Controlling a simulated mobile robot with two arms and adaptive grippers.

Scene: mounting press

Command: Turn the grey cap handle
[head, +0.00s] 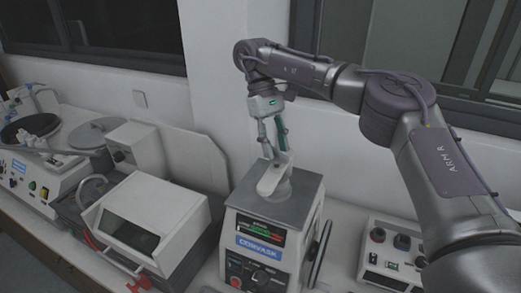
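The grey cap handle (272,181) is a light grey lever on a round neck. It stands on the grey top of the mounting press (262,237), which is a white box with a small screen, a blue label and dark knobs on its front. My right gripper (276,154) points down from above, with its two fingers at the raised upper end of the handle. The fingers look parted, but whether they touch or grip the handle is too small to tell. My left gripper is not in view.
A white machine with a dark window (134,237) stands left of the press. A white control box with knobs (390,254) is to the right. Polishing machines (32,131) fill the far left. The wall (225,100) is close behind the press.

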